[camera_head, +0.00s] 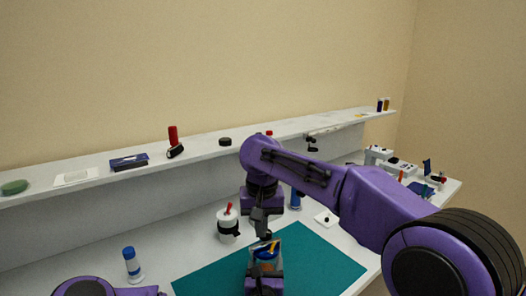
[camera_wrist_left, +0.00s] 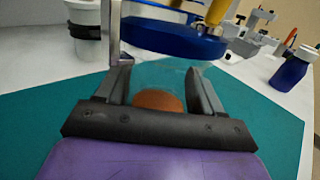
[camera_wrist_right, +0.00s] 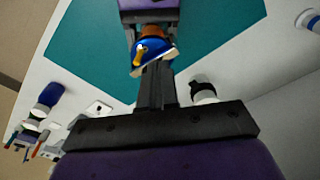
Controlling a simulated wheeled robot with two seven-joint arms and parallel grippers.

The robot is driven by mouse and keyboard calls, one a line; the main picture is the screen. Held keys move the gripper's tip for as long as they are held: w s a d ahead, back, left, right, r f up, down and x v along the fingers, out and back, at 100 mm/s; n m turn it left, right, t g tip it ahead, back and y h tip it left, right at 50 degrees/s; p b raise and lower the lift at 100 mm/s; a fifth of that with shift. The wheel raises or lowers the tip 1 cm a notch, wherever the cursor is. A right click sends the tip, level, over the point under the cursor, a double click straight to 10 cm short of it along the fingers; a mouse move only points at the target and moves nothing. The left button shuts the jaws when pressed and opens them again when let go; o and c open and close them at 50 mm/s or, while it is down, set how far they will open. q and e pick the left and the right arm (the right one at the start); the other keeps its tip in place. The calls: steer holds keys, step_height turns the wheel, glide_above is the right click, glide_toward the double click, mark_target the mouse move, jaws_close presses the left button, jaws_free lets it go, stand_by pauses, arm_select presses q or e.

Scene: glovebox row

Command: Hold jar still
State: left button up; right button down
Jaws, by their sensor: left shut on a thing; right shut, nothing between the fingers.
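The jar (camera_wrist_left: 165,82) is clear with brown-orange contents, and it stands between the fingers of my left gripper (camera_wrist_left: 162,92). A blue lid (camera_wrist_left: 172,38) is at its top, with a yellow piece (camera_wrist_left: 216,12) on it. In the head view the lid (camera_head: 266,254) shows just above my left gripper (camera_head: 265,276), over the teal mat. My right gripper (camera_head: 264,236) points down just above the lid. In the right wrist view its fingers (camera_wrist_right: 156,70) are together and empty, close to the lid (camera_wrist_right: 150,58). I cannot tell whether they touch it.
The teal mat (camera_head: 325,262) lies on the white bench. A white jar with a dark band (camera_head: 228,226) and a blue-capped bottle (camera_head: 132,264) stand left of the grippers. A blue bottle (camera_head: 295,199) is behind. A shelf (camera_head: 205,151) runs along the back.

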mark_target(269, 233)
steer(key=r, duration=0.4)
steer(key=shift+w, duration=0.25)
steer(key=c, duration=1.6)
jaws_free()
steer(key=shift+c, duration=0.2)
steer(key=o, duration=0.9)
steer(key=shift+w+d+f+g+y, duration=0.2)
steer(key=shift+w+d+y, duration=0.2)
steer(key=shift+w+d, duration=0.15)
steer(key=shift+w+d+f+g+y, duration=0.2)
steer(key=shift+w+d+y, duration=0.2)
steer(key=shift+d, duration=0.1)
steer(key=w+d+r+n+y, duration=0.2)
steer(key=d+r+n+y, duration=0.15)
steer(key=n, duration=0.65)
steer(key=a+f+n, duration=0.1)
steer(key=f, duration=0.2)
steer(key=a+f+n, duration=0.1)
steer(key=f, duration=0.2)
steer(key=a+f, duration=0.2)
steer(key=f, duration=0.2)
steer(key=shift+s+n+g+h, duration=0.25)
steer(key=shift+s+n+g, duration=0.05)
steer(key=shift+s+n, duration=0.1)
steer(key=shift+r, duration=0.1)
